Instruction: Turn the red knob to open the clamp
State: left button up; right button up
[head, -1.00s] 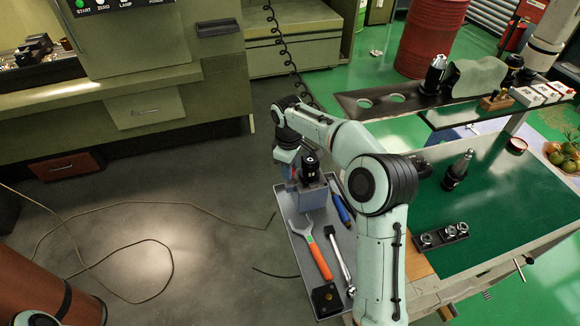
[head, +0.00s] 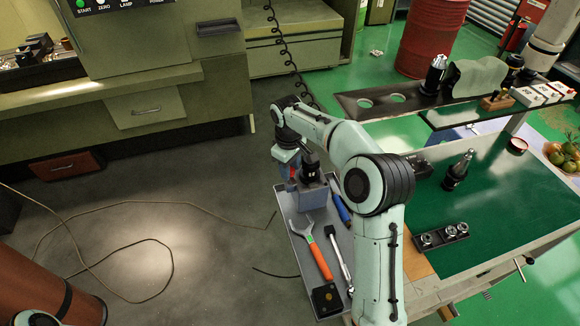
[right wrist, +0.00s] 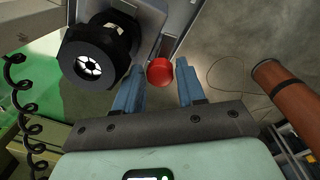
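The red knob (right wrist: 160,71) is a short round cap on the side of the grey clamp block (right wrist: 180,20). In the head view, the clamp block (head: 311,196) stands on the tray with a black tool holder (head: 311,173) in its top. My right gripper (right wrist: 160,78) is open, with a blue finger on each side of the knob and a visible gap at both. In the head view, the right gripper (head: 287,160) is at the block's left side, partly hidden by its own wrist. My left gripper is not in view.
The grey tray (head: 342,275) also holds an orange-handled wrench (head: 320,255), a metal tool (head: 338,257) and a blue-handled tool (head: 341,209). A green-topped cart (head: 500,215) lies to the right. A cable (head: 140,203) runs over the open floor on the left.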

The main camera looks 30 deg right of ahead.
jog(key=shift+o, duration=0.9)
